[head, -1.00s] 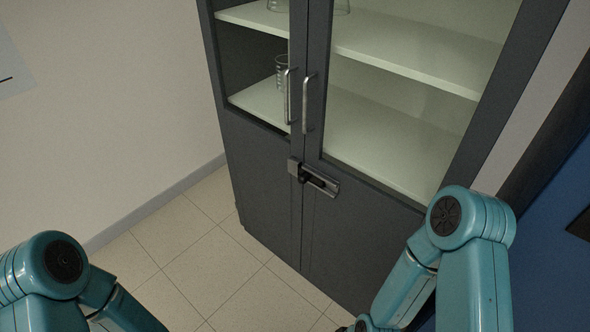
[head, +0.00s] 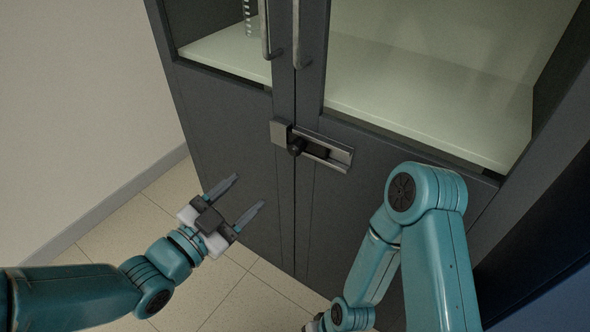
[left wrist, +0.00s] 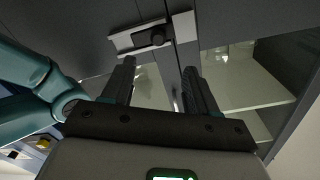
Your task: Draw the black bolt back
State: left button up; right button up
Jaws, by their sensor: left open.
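The black bolt (head: 297,147) sits in a metal slide (head: 328,152) across the seam of the dark grey cabinet doors. Its left end is at a metal plate (head: 279,131) on the left door. In the left wrist view the bolt knob (left wrist: 157,38) shows above the fingers. My left gripper (head: 249,197) is open and empty, below and left of the bolt, apart from it. It also shows in the left wrist view (left wrist: 160,82). My right arm reaches down at the lower right. Only part of its gripper end shows at the bottom edge.
Two vertical door handles (head: 297,38) stand above the bolt. Glass panes show pale shelves (head: 420,95) and a glass cylinder (head: 249,18). The tiled floor (head: 120,225) left of the cabinet is clear. A wall stands at the left.

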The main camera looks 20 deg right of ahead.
aim_at(292, 153)
pick_arm(q)
jog(key=x, duration=1.6)
jog(key=shift+s+d+r, duration=0.15)
jog(key=shift+s, duration=0.1)
jog(key=shift+b, duration=0.3)
grip_shut()
